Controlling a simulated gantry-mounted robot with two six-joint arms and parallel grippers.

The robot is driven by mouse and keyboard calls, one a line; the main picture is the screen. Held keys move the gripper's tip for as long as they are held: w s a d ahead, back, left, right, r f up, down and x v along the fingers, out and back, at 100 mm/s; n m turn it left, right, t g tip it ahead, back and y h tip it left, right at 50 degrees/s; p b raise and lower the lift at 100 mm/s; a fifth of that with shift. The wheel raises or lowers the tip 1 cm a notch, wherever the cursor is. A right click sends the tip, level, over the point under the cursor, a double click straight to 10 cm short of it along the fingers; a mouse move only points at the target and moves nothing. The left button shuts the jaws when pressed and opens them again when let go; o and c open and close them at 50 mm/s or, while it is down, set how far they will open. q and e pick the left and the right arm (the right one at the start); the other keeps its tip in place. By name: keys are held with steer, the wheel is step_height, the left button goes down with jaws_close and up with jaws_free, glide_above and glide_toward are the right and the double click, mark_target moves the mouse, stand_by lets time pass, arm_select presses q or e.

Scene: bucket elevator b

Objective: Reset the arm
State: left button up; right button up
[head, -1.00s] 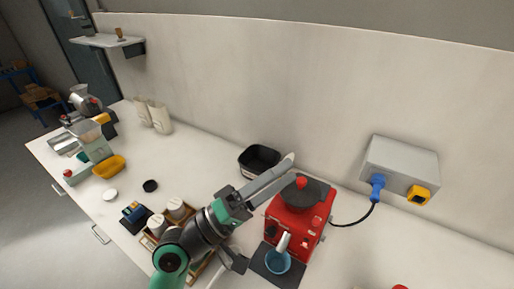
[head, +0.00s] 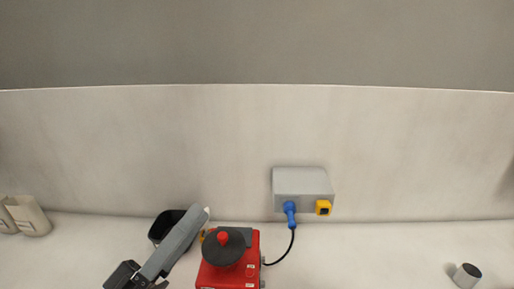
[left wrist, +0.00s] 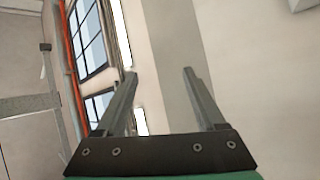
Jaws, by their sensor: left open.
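My left gripper (head: 186,232) comes in at the bottom of the head view, with its long grey fingers pointing up and right. It is beside the red machine (head: 228,262), on its left, and in front of part of the black bin (head: 163,226). In the left wrist view the left gripper (left wrist: 158,73) shows two grey fingers spread apart with nothing between them. Beyond them are a wall and windows. My right gripper is in neither view.
A grey socket box (head: 302,182) with a blue plug (head: 290,210) and a yellow switch (head: 323,208) is on the wall. A black cable runs to the red machine. Pale bags (head: 28,216) stand at far left, a grey cup (head: 467,275) at right. The counter between machine and cup looks clear.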

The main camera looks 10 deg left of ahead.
arm_select(q)
steer(key=s+d+r+m+t+h, duration=0.1)
steer(key=s+r+m, duration=0.2)
steer(key=r, duration=0.4)
steer(key=s+d+r+m+t, duration=0.1)
steer(key=s+r+m+t, duration=0.15)
steer(key=r, duration=0.45)
steer(key=s+a+r+t+y, duration=0.35)
steer(key=a+y, duration=0.35)
steer(key=y, duration=0.5)
step_height(320, 180, up, 27)
steer(key=w+m+p, duration=0.1)
steer(key=p, duration=2.5)
steer(key=shift+f+h, duration=0.2)
steer(key=shift+h, duration=0.2)
steer(key=shift+d, duration=0.1)
